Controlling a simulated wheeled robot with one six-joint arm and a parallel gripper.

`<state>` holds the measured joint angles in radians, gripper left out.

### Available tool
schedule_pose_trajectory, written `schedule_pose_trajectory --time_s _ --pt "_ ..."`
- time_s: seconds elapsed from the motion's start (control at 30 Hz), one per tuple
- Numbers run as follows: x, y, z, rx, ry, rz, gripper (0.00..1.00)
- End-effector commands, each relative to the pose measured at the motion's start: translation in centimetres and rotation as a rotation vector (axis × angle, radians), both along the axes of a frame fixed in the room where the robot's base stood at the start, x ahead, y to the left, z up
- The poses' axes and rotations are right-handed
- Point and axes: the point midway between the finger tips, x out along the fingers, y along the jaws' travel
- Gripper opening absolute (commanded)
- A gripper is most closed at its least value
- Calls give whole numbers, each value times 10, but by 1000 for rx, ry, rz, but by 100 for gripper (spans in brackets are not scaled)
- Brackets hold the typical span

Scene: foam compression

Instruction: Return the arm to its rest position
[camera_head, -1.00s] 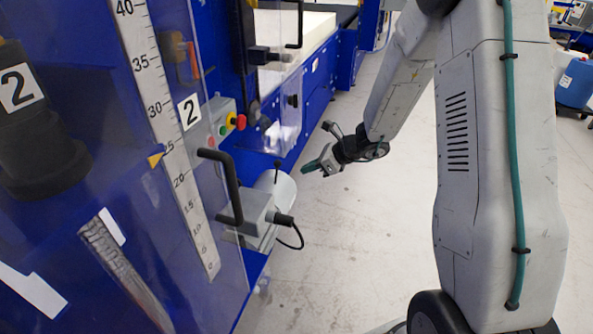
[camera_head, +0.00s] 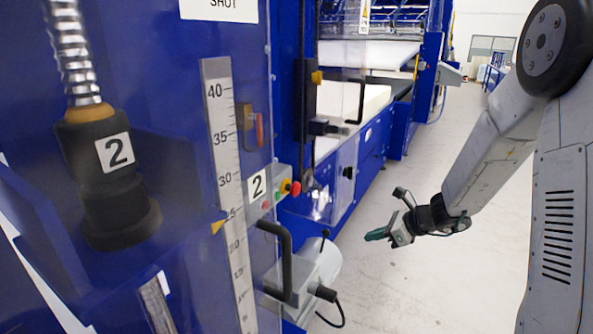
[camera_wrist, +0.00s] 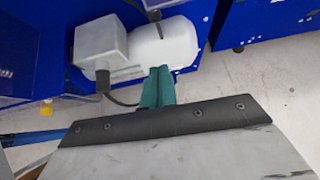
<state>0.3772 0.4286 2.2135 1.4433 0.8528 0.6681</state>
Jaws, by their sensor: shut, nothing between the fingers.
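My gripper (camera_head: 376,235) has green fingers, which are shut with nothing between them. In the head view it hangs over the pale floor, right of the blue machine, with the arm bent above it. In the wrist view my gripper (camera_wrist: 158,88) points toward a white cylindrical motor (camera_wrist: 165,42) with a box on its side. The fingertips overlap the motor's lower edge in that picture, but the head view shows a gap between them.
The blue machine (camera_head: 180,90) with a ruler (camera_head: 227,150) and a black handle (camera_head: 278,250) stands left. A control box with a red button (camera_head: 295,188) sits beyond the handle. The floor (camera_head: 400,290) around my gripper is clear.

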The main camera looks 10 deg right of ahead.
Motion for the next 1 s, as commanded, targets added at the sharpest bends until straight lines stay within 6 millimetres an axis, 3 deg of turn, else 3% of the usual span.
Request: schedule_pose_trajectory --time_s 0.07,0.2,0.57,0.8,1.0 --pt "-7 5 -1 -22 -24 75 0" --pt "-44 20 -2 -90 -70 312 0" --pt "-165 59 72 -363 -299 1089 0" --pt "-249 57 119 -591 -405 1587 0" --pt "-302 43 149 -804 -437 1894 0"
